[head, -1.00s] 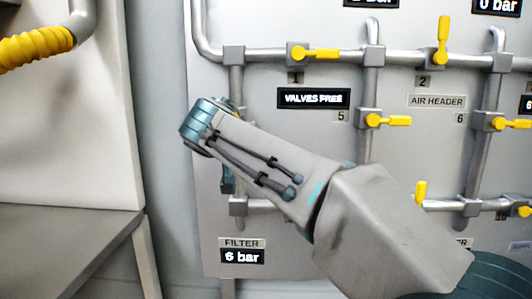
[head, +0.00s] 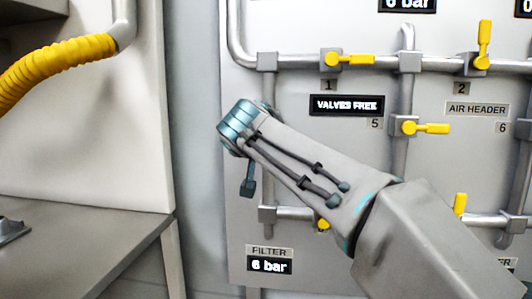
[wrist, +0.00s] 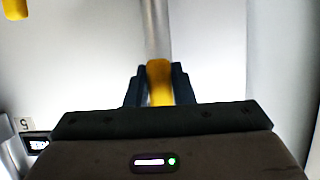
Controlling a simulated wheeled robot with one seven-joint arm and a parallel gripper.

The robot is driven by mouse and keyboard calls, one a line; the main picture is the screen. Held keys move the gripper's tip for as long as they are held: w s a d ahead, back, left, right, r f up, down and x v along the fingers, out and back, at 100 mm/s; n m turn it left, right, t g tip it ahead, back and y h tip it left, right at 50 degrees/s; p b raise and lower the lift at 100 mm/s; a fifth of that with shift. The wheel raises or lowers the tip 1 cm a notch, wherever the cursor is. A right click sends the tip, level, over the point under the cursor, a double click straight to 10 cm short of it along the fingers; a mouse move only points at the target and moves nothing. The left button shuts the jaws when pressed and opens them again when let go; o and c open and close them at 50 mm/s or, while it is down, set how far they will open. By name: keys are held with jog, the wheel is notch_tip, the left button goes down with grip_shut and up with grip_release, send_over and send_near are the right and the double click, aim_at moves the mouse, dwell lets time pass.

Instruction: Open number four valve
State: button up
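The wrist view shows a yellow valve handle (wrist: 159,72) between the two dark fingers of my gripper (wrist: 159,90). The fingers lie close along both sides of it; whether they press on it is not clear. A grey pipe (wrist: 157,30) runs up behind the handle. In the head view my gripper (head: 247,182) is mostly hidden behind my wrist, by the panel's left side. No number 4 label is readable, so I cannot tell which valve this handle belongs to. A yellow valve part (head: 323,224) peeks out behind my arm on the lower pipe.
The grey panel carries valve 1 (head: 350,59) with its handle sideways, valve 2 (head: 483,45) with its handle up, and valve 5 (head: 425,128). A "VALVES FREE" display (head: 346,105) sits between. A label 9 (wrist: 24,124) shows in the wrist view. A grey bench (head: 80,240) stands left.

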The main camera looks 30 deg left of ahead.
jog(key=o, duration=0.3)
jog(key=shift+o, duration=0.2)
jog(key=p+v, duration=0.1)
jog(key=v, duration=1.3)
jog(key=shift+w+f, duration=0.1)
